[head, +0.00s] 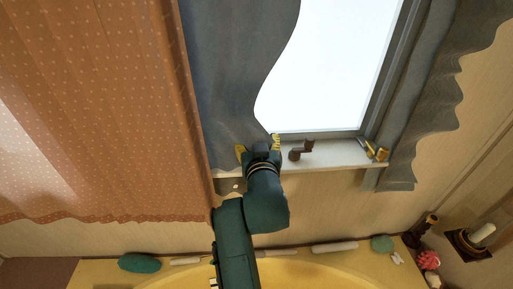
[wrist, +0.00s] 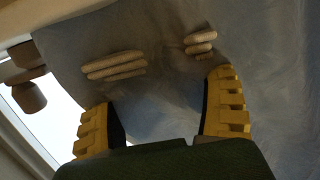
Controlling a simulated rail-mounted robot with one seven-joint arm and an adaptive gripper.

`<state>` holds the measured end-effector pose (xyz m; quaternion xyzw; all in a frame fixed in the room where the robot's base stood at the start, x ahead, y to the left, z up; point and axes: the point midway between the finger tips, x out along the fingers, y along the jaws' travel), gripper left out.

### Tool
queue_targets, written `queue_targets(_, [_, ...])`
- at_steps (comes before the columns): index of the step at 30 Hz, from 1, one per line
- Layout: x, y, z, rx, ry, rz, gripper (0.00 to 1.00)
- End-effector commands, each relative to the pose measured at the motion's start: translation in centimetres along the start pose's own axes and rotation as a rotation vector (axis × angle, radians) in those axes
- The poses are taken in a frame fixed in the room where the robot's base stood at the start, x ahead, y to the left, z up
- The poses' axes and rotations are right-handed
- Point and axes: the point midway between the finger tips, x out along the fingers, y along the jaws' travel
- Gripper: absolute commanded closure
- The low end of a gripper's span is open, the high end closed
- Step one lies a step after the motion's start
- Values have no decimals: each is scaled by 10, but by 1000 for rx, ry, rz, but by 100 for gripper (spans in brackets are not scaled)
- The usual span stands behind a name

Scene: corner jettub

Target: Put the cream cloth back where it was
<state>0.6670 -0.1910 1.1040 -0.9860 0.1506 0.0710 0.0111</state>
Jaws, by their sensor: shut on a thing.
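My gripper (head: 258,147) is at the window sill, against the lower edge of the grey curtain. In the wrist view, its yellow-padded fingers (wrist: 162,90) are wide apart, shut on a wide thing. The cream cloth (wrist: 115,66) shows there as beige rolled folds in two patches. These folds poke through the grey curtain just beyond and between the fingertips. The curtain hides the rest of the cloth, so its full shape and the contact with the fingers cannot be seen. In the head view, my gripper and the curtain hide the cloth.
The grey curtain (head: 235,70) hangs around the gripper. On the sill (head: 335,154) to the right are a dark brown object (head: 301,150) and a gold-coloured item (head: 376,151). Below, the yellow tub rim (head: 300,258) holds pale rolls (head: 335,247) and green items (head: 139,263).

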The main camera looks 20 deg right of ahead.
Motion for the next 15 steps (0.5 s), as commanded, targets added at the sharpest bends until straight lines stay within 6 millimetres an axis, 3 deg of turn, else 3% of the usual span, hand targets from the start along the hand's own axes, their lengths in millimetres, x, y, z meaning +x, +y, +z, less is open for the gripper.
queue_targets(4, [3,0,24,-2,-3,1,57])
queue_targets(14, [4,0,30,-1,-1,1,57])
queue_targets(15, [4,0,29,-1,0,1,18])
